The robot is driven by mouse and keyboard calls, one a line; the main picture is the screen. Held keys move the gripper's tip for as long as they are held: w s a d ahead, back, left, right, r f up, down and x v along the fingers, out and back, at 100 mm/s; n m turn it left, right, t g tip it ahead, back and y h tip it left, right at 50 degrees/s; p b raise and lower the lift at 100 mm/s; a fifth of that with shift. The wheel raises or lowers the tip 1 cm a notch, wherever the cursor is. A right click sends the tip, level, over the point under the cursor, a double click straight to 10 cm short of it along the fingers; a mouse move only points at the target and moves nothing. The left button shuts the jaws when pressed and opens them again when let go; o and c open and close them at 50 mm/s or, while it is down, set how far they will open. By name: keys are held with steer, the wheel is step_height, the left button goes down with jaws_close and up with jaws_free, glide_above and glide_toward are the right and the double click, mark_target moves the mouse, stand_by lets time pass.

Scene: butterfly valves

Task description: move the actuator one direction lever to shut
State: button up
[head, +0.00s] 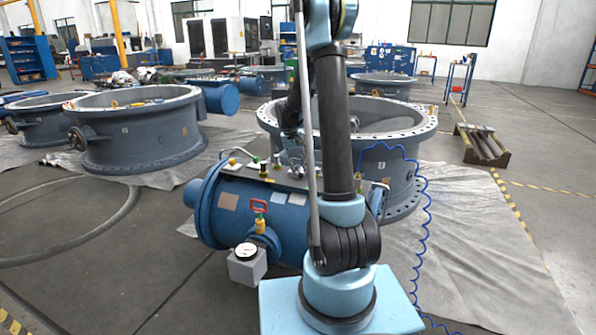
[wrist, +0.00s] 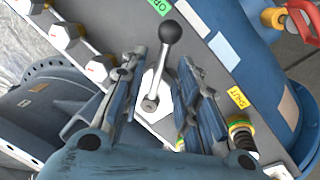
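The direction lever (wrist: 159,70) is a grey rod with a black ball knob, on a hexagonal base on the grey panel (wrist: 215,85) in the wrist view. A green label (wrist: 160,5) reading "OP…" is at the top, and a yellow "SHUT" label (wrist: 237,96) is to the right. The knob points up, nearer the green label. My gripper (wrist: 162,58) is open, its two fingers on either side of the lever with visible gaps. The blue actuator (head: 228,212) lies in the middle of the head view. My arm hides part of its panel there, and the gripper cannot be made out clearly.
A red-handled valve (wrist: 302,20) and a yellow-ringed fitting (wrist: 240,133) are to the right in the wrist view. Several hex fittings (wrist: 65,35) line the left. A large flanged valve body (head: 400,160) stands behind the actuator.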

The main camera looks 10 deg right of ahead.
steer(key=shift+d+f, duration=0.15)
steer(key=shift+f, duration=0.65)
jaws_close()
steer(key=shift+d, duration=0.1)
